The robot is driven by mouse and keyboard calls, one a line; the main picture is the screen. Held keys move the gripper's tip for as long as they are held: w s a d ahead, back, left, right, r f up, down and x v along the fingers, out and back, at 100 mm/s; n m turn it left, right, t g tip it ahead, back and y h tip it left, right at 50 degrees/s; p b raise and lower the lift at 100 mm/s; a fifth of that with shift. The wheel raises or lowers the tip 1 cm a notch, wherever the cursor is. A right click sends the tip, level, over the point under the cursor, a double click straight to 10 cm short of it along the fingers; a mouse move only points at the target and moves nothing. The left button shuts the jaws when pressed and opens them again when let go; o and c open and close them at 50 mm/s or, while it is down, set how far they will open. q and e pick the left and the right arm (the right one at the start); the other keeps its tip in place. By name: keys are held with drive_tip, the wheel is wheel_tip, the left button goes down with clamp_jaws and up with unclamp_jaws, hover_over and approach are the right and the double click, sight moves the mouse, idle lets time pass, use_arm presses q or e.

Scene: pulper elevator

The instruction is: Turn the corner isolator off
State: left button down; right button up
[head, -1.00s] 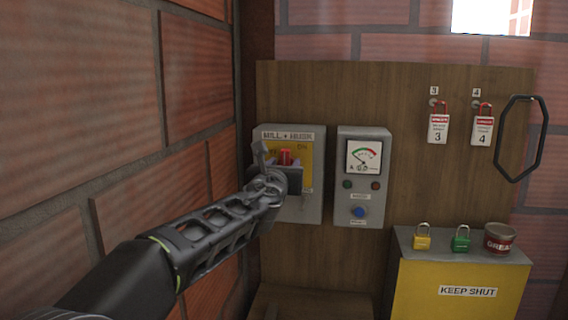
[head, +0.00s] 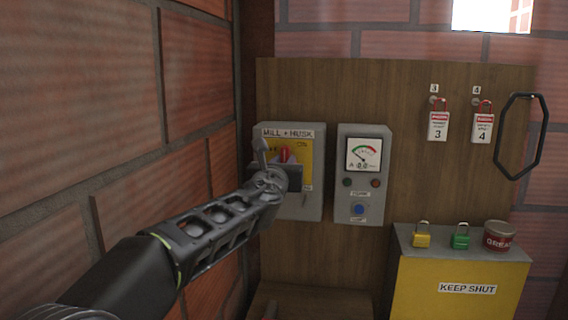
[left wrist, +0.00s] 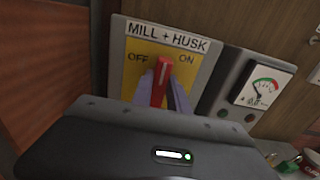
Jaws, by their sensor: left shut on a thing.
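The corner isolator is a grey box (head: 312,206) with a yellow plate labelled MILL + HUSK, low in the corner on the wooden board. Its red handle (left wrist: 160,80) stands roughly upright between the OFF and ON marks in the left wrist view. The handle's top also shows in the head view (head: 284,153). My left gripper (left wrist: 166,98) is shut on the handle, with a finger on each side. In the head view my left gripper (head: 276,166) hides the lower part of the handle and some of the plate. My right gripper is out of view.
A meter box (head: 362,207) with a dial, lamps and a blue button stands just right of the isolator. A brick wall (head: 190,120) is close on the left. A yellow cabinet (head: 440,270) carries padlocks and a red tin. Tags 3 and 4 hang above.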

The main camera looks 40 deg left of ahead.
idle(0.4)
use_arm(q)
drive_tip(key=shift+s+a+f+n+b, duration=0.1)
drive_tip(key=shift+a+f+n+b, duration=0.15)
drive_tip(key=shift+n+b, duration=2.3)
drive_tip(key=shift+s+a+f+n+b, duration=0.15)
drive_tip(key=shift+n+b, duration=1.35)
drive_tip(key=shift+n, duration=1.95)
drive_tip(key=shift+s+a+f+n+b, duration=0.15)
drive_tip(key=shift+f+n+b, duration=0.15)
drive_tip(key=shift+n+b, duration=2.25)
drive_tip(key=shift+w+n+p, duration=0.1)
drive_tip(key=shift+n+p, duration=0.35)
drive_tip(key=shift+n, duration=0.1)
drive_tip(key=c, duration=1.3)
unclamp_jaws()
